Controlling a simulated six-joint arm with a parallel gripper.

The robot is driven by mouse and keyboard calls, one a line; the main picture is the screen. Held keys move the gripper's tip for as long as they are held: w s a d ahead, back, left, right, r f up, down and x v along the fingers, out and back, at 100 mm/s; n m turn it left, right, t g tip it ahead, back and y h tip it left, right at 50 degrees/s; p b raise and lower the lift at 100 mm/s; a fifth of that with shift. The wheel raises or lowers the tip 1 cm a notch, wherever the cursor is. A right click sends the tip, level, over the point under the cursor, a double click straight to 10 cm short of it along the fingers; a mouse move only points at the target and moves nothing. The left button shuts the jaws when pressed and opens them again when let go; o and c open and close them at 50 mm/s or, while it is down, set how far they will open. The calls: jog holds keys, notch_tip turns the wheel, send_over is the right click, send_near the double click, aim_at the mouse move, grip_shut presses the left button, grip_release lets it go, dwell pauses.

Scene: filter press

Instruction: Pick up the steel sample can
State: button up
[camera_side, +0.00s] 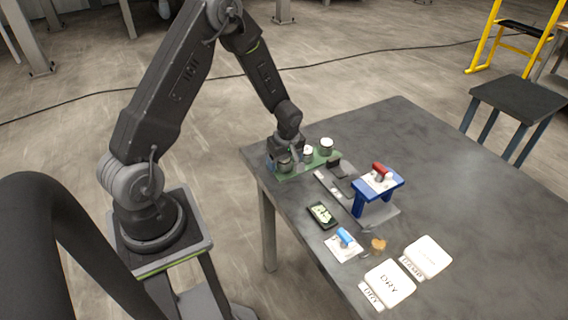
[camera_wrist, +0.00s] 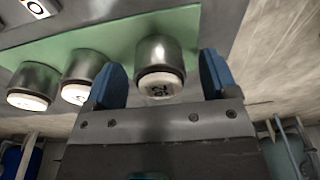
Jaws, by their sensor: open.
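Several steel sample cans with pale lids stand in a row on a green tray (camera_side: 322,160). In the wrist view, one steel can (camera_wrist: 165,52) with dark marks on its lid sits between the blue fingers of my gripper (camera_wrist: 162,68). The fingers are apart, with a gap on each side of the can. Two more cans, the middle one (camera_wrist: 84,78) and the outer one (camera_wrist: 34,85), stand to the left. In the side view my gripper (camera_side: 284,160) is low over the tray's left end and partly hides the cans there. The can at the far end (camera_side: 326,146) is clear of it.
A blue stand (camera_side: 372,203) with a red-handled item (camera_side: 381,171) is right of the tray. The table's right side is free.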

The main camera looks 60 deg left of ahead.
jog(key=shift+f, duration=0.5)
jog(key=c, duration=1.1)
